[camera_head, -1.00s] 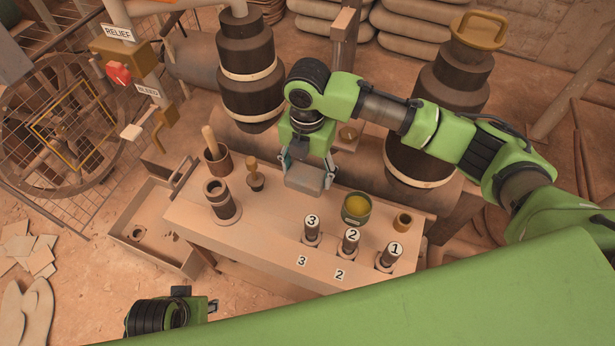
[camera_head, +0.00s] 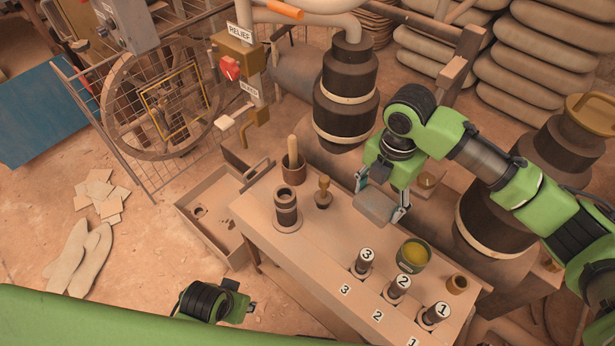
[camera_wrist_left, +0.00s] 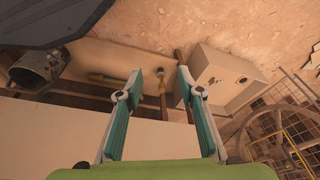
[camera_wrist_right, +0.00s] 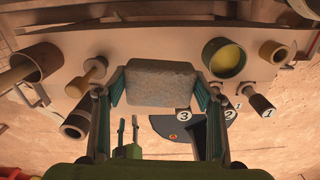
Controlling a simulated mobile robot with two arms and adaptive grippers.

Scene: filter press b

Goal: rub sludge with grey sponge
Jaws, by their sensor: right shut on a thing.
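The grey sponge (camera_head: 374,207) is a rounded block held over the back part of the bench. My right gripper (camera_head: 379,200) is shut on it, one finger at each end. The sponge (camera_wrist_right: 160,83) also fills the space between the fingers in the right wrist view. My left gripper (camera_head: 243,307) is low in front of the bench. Its fingers (camera_wrist_left: 160,90) stand apart and empty in the left wrist view. Small dark patches (camera_head: 199,211) show in the low tray at the bench's left end; I cannot tell whether they are sludge.
The open tray (camera_head: 215,235) is at left. A caged wheel (camera_head: 165,95) stands behind.

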